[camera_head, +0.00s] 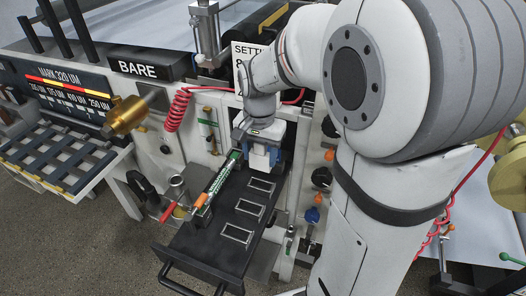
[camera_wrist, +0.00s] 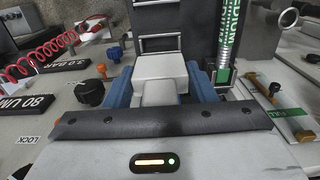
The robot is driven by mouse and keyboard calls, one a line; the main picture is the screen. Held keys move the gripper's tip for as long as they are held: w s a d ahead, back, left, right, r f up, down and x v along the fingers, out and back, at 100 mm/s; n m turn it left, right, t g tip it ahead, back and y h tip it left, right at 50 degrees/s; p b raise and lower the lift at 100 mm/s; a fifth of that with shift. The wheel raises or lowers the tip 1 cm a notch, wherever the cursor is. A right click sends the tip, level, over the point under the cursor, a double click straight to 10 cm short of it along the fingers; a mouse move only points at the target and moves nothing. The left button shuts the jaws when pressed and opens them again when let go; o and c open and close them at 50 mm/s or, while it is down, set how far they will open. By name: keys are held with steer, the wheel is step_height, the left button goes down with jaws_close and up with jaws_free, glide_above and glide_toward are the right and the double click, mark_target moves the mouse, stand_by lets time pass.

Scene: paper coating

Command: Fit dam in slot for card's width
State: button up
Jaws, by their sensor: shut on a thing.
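My gripper (camera_head: 262,160) is over the far end of the black tray (camera_head: 200,248), pointing down. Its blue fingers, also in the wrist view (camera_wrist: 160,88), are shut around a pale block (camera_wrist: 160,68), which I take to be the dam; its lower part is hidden. Three metal-rimmed slots lie in a row along the tray: far (camera_head: 261,185), middle (camera_head: 249,208) and near (camera_head: 237,233). All three look empty. The card (camera_head: 242,58) behind my arm starts with "SETTI"; the rest is covered. A label in the wrist view (camera_wrist: 28,102) reads "80 UM", partly cut off.
A green and white tube (camera_head: 218,184) lies along the tray's left edge. A red-handled valve (camera_head: 170,208) is left of it. Knobs (camera_head: 312,214) line the panel at right. A coiled red hose (camera_head: 178,108) hangs behind. A slatted rack (camera_head: 55,158) stands at far left.

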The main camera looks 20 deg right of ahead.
mark_target(260, 168)
steer(key=shift+f+b, duration=2.05)
steer(key=shift+f, duration=0.8)
steer(key=shift+f+b, duration=1.5)
steer(key=shift+f, duration=0.35)
steer(key=o, duration=1.2)
steer(key=shift+c, duration=0.2)
steer(key=shift+o, duration=0.2)
step_height(260, 168, up, 8)
steer(key=shift+f+b, duration=0.1)
steer(key=shift+b, duration=0.25)
